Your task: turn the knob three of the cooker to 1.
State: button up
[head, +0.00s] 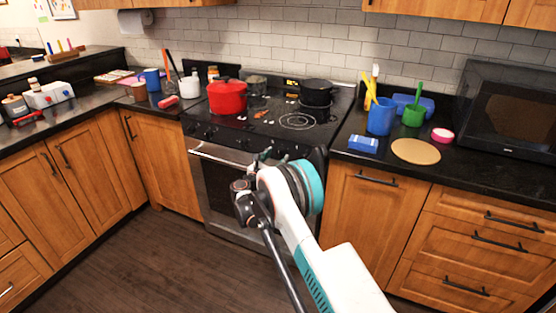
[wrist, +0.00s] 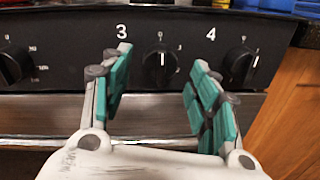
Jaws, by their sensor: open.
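The cooker (head: 207,150) stands in the middle of the head view with its black knob panel facing me. In the wrist view, the panel (wrist: 75,50) shows the number 3 to the left of a round black knob, knob three (wrist: 160,68). Knob three's pale mark points up toward the 0 above it. My gripper (wrist: 157,66) is open, with its teal-padded fingers to the left and right of knob three in the picture. I cannot tell whether they touch it. In the head view my gripper (head: 264,154) is in front of the panel and covers part of it.
Knob four (wrist: 240,64) is close to the right finger, and another knob (wrist: 16,66) is at the far left. The oven handle (head: 222,156) runs below the panel. A red pot (head: 227,97) and a black pot (head: 316,93) stand on the cooktop.

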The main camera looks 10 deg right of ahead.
aim_at(281, 153)
jog(key=shift+x, duration=1.15)
jog(key=c, duration=1.1)
jog(key=shift+o, duration=0.2)
jog(key=shift+m, duration=0.3)
jog(key=m+b, duration=0.1)
jog(key=m, duration=0.4)
jog(key=shift+y, duration=0.3)
jog(key=m, duration=0.5)
jog(key=shift+r+m, duration=0.1)
jog(key=shift+m, duration=0.2)
